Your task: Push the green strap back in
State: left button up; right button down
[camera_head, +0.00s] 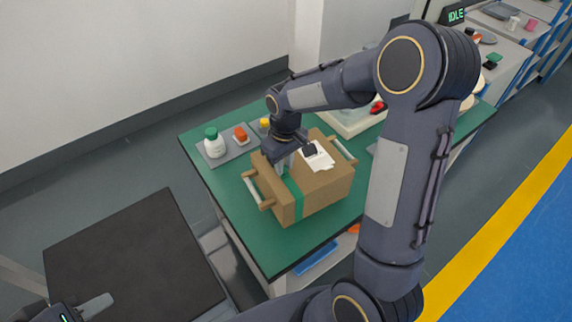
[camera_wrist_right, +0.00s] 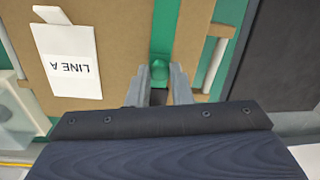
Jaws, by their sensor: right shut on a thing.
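A brown cardboard box (camera_head: 325,190) stands on the green table. A green strap (camera_head: 297,203) runs over its top and down its front face; in the right wrist view the strap (camera_wrist_right: 165,25) crosses the box top. My right gripper (camera_head: 284,168) points down at the box top. Its fingers (camera_wrist_right: 160,78) are closed around a raised, rounded green piece of the strap; the fingers hide part of it. My left gripper (camera_head: 95,305) is at the lower left, away from the box and only partly in view.
A grey tray (camera_head: 228,150) with small bottles sits behind left. My right arm covers the table's right side. A dark platform (camera_head: 135,255) stands at left.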

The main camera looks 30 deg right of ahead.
aim_at(285, 166)
jog(key=c, duration=1.3)
grip_release()
jog(key=shift+d, duration=0.1)
jog(key=shift+r, duration=0.1)
notch_tip(285, 166, up, 8)
jog(key=shift+w+d+f, duration=0.1)
jog(key=shift+d+f, duration=0.05)
jog(key=shift+f, duration=0.1)
jog(key=shift+r, duration=0.1)
jog(key=shift+s+r, duration=0.1)
jog(key=shift+s, duration=0.15)
jog(key=s+a+r+m+t+y, duration=0.1)
jog(key=s+m+t, duration=0.1)
jog(key=s, duration=0.8)
jog(key=s+a+r+m+t+y, duration=0.2)
jog(key=s+t, duration=0.1)
jog(key=s, duration=0.8)
jog(key=shift+a+r+m+t, duration=0.3)
jog(key=shift+t, duration=0.1)
